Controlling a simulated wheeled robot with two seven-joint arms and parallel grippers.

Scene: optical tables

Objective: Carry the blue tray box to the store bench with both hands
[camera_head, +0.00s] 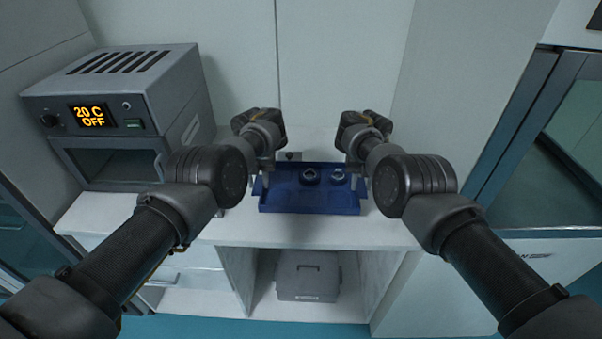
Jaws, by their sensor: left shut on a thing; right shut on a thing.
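The blue tray box (308,203) is a shallow open tray in the middle of the head view, over a white bench top (230,226). I cannot tell whether it rests on the bench or is held just above it. Two small round items (311,176) sit inside it toward the right. My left gripper (266,176) is shut on the tray's left side. My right gripper (354,177) is shut on its right side. The fingertips are partly hidden by my wrists and the tray walls.
A grey oven (125,105) reading "20 C OFF" stands on the bench at the left. A grey case (308,277) sits on the shelf below the bench top. A white wall is close behind the tray. A glass-fronted cabinet (545,150) stands at the right.

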